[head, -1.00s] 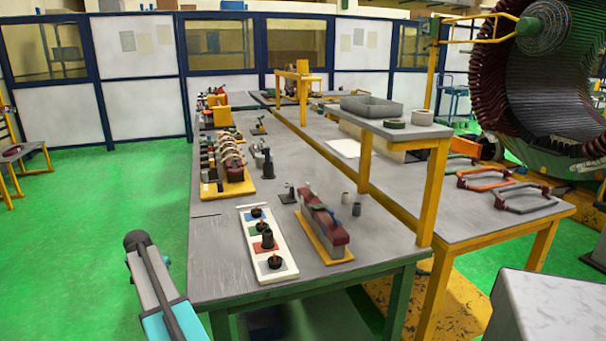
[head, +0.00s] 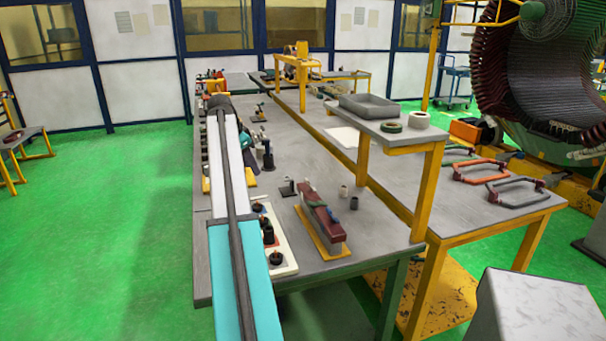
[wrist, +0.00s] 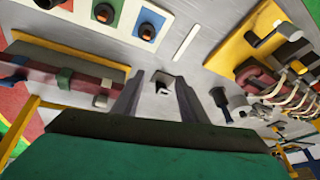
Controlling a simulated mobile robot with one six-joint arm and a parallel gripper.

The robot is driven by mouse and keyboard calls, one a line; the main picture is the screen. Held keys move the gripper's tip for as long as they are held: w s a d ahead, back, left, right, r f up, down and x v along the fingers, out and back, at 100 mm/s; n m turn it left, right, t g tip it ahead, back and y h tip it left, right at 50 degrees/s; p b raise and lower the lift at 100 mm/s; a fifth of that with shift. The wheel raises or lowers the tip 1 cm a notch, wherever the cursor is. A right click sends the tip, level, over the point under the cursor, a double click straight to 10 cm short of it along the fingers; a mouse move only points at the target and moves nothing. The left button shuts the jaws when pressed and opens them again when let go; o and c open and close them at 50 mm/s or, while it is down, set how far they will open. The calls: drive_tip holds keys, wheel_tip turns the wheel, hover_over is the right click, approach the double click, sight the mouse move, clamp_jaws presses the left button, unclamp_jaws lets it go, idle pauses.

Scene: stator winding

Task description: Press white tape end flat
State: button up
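The dark red wrapped bar (head: 322,216) lies on a yellow base at the near end of the grey table, with pale and green patches near its far end. In the wrist view the bar (wrist: 72,82) is at the left. A pale spot (wrist: 106,83) shows at its right end; I cannot tell whether it is the white tape end. My gripper (wrist: 158,88) is open, its two dark fingers apart, to the right of the bar. A small dark stand with a pale top (wrist: 161,80) shows between the fingers, apparently beyond them.
A white tray (wrist: 128,20) with coloured squares and dark cups is at the wrist view's top. A banded coil on a yellow base (wrist: 240,55) is at its right. Two small grey cylinders (head: 349,197) stand right of the bar. A raised shelf (head: 400,136) stands further right.

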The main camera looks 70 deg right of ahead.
drive_tip(key=s+d+r+m+g+y, duration=0.1)
drive_tip(key=s+r+m, duration=0.1)
drive_tip(key=s+r, duration=0.2)
drive_tip(key=s+d+r+m+g, duration=0.1)
drive_tip(key=s+r, duration=0.3)
drive_tip(key=s, duration=0.5)
drive_tip(key=shift+s+m+y+p, duration=0.3)
drive_tip(key=shift+m+y+p, duration=0.1)
drive_tip(key=shift+r, duration=0.1)
drive_tip(key=p+x, duration=0.2)
drive_tip(key=x, duration=1.1)
drive_tip(key=shift+s+f, duration=0.15)
drive_tip(key=shift+f, duration=0.15)
drive_tip(key=shift+c, duration=0.4)
